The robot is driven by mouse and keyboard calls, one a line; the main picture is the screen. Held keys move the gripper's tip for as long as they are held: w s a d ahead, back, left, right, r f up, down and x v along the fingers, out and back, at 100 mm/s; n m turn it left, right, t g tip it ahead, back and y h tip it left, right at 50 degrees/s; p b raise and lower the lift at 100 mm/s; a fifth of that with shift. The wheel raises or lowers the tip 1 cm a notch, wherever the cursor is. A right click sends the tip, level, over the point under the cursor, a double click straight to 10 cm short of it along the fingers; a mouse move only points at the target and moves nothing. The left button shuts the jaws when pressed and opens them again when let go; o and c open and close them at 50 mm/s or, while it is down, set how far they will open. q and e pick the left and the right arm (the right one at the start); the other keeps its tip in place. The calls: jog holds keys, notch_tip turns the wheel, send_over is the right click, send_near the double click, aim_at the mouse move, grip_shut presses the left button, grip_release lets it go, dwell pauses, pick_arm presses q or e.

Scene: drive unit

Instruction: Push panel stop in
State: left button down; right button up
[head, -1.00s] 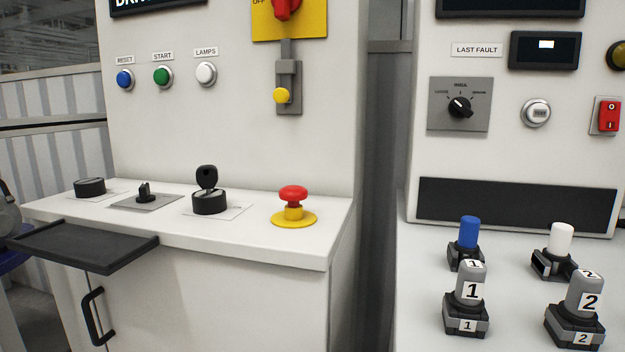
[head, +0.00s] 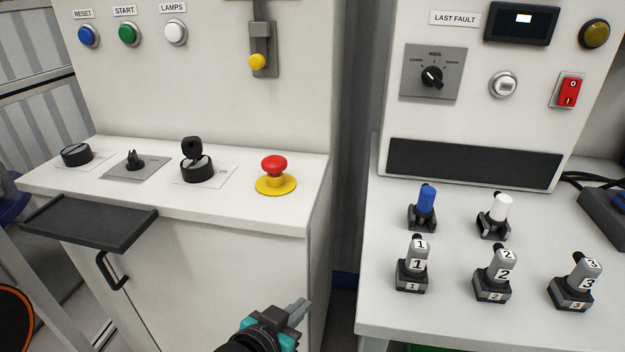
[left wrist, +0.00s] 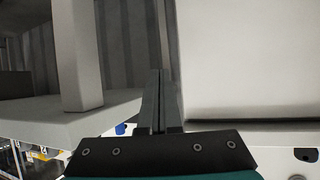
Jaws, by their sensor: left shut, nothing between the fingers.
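The panel stop is a red mushroom button (head: 274,165) on a yellow round base (head: 275,184). It stands upright near the right end of the left console's white top. A gap shows between the red head and the base. My left gripper (head: 300,307) is shut and empty, low in the head view in front of the left console's right edge. It is below and apart from the button. In the left wrist view its closed fingers (left wrist: 160,100) point ahead, and the red button does not show there. My right gripper is not in view.
A black shelf (head: 88,222) juts from the left console's front, above a black handle (head: 112,270). A key switch (head: 196,165) stands left of the button. The right desk (head: 460,325) carries several upright levers. A narrow gap separates the two consoles.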

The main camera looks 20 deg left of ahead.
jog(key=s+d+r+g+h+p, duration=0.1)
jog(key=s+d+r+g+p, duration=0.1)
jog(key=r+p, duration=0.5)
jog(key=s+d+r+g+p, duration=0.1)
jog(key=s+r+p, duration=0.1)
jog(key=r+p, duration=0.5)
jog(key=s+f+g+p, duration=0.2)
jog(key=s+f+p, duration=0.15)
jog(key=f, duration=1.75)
pick_arm(q)
jog(key=w+a+r+n+y, duration=0.1)
jog(key=a+r, duration=0.2)
jog(key=r, duration=0.5)
jog(key=w+a+r+n+t+y, duration=0.1)
jog(key=a+r, duration=0.3)
jog(key=r, duration=0.5)
jog(key=w+a+r+n+t+y, duration=0.1)
jog(key=w+a+r, duration=0.2)
jog(key=r, duration=0.6)
jog(key=shift+a+r+y, duration=0.15)
jog(key=shift+a+y, duration=0.25)
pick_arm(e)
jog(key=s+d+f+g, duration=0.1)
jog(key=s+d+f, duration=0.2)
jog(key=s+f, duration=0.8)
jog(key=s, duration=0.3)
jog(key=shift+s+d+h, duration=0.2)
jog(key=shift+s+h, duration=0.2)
